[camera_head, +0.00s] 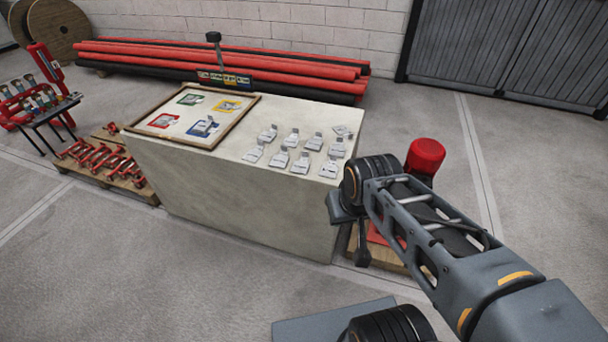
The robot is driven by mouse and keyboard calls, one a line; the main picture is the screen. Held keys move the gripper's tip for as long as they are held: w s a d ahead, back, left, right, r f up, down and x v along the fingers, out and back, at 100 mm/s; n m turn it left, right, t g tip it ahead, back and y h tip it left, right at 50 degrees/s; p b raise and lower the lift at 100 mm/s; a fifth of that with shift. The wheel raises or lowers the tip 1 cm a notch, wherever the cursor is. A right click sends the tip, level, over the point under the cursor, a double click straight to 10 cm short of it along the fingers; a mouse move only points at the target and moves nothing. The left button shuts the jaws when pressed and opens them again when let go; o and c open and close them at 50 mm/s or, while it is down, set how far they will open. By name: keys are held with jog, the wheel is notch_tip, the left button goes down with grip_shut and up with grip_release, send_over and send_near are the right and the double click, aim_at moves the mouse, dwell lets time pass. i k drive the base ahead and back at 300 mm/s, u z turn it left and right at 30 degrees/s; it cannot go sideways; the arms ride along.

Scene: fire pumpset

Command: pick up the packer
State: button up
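Several small pale-grey slotted plates, which look like packers, lie in two rough rows on the right part of the pale block-like table (235,195). One packer (302,162) is in the front row, and another packer (338,147) is near the right edge. A similar grey piece (205,127) rests on the blue square of the framed board. My arm reaches in from the lower right. My gripper (362,256) appears as a dark part hanging beside the table's right end, apart from the packers. Its fingers cannot be made out.
The wood-framed board (165,138) has coloured squares. Red pipes (220,60) lie behind the table. A red cylinder (425,156) stands at right, partly behind my arm. A pallet of red parts (105,160) is at left.

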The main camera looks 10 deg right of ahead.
aim_at(301, 166)
jog(key=u, duration=0.55)
jog(key=i, duration=1.1)
jog(key=z, duration=0.55)
